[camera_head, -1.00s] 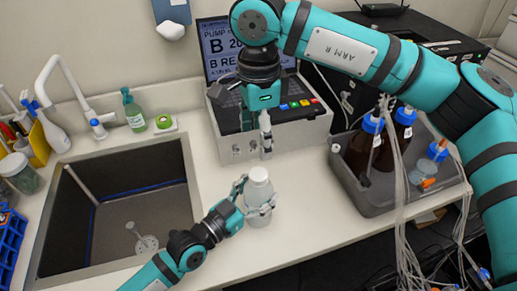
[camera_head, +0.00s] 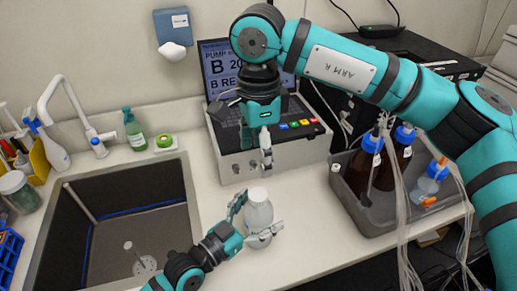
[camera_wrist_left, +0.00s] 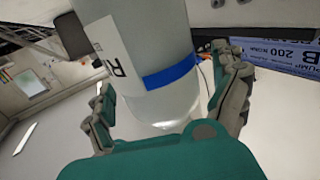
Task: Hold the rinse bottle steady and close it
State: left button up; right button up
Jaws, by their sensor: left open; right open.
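The rinse bottle (camera_head: 258,212) is a whitish bottle standing upright on the bench, right of the sink. In the left wrist view the bottle (camera_wrist_left: 165,65) shows a blue band and a label partly in view. My left gripper (camera_head: 257,216) is open, with one finger on each side of the bottle; the wrist view shows a gap beside it. My right gripper (camera_head: 266,160) points down above and behind the bottle, in front of the pump box. It is open and apart from the bottle. I cannot tell whether the bottle top carries a cap.
The sink (camera_head: 120,235) lies left of the bottle. The pump box (camera_head: 285,145) with a laptop-like screen stands behind. A grey tray (camera_head: 385,222) with brown bottles and loose tubing is on the right. A green bottle (camera_head: 134,132) stands behind the sink. Bench in front is mostly clear.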

pick_arm(q)
jog(key=v, duration=1.1)
jog(key=shift+s+a, duration=0.25)
